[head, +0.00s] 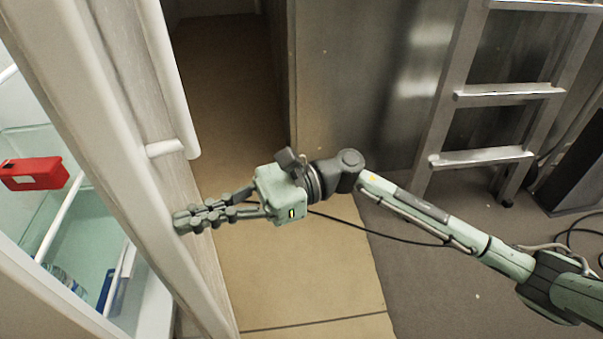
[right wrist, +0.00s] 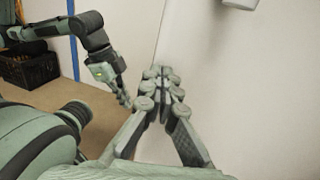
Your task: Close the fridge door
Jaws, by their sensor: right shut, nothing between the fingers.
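The fridge door (head: 113,75) stands open on the left of the head view, its pale outer face turned to the right. Its long white handle (head: 172,80) is on that face, and the handle's end (right wrist: 240,3) shows in the right wrist view. My right gripper (head: 181,221) is shut and empty, its fingertips at the door's outer face below the handle. I cannot tell whether they touch. In the right wrist view, its fingers (right wrist: 160,73) point at the pale door panel (right wrist: 230,80). My left gripper (right wrist: 124,98) shows small there; its jaw state is unclear.
The open fridge interior at the left holds a red box (head: 35,173) and glass shelves. A metal ladder (head: 490,95) stands at the upper right. A dark cable (head: 375,231) runs behind my right arm. A black crate (right wrist: 28,70) is at the wrist view's left.

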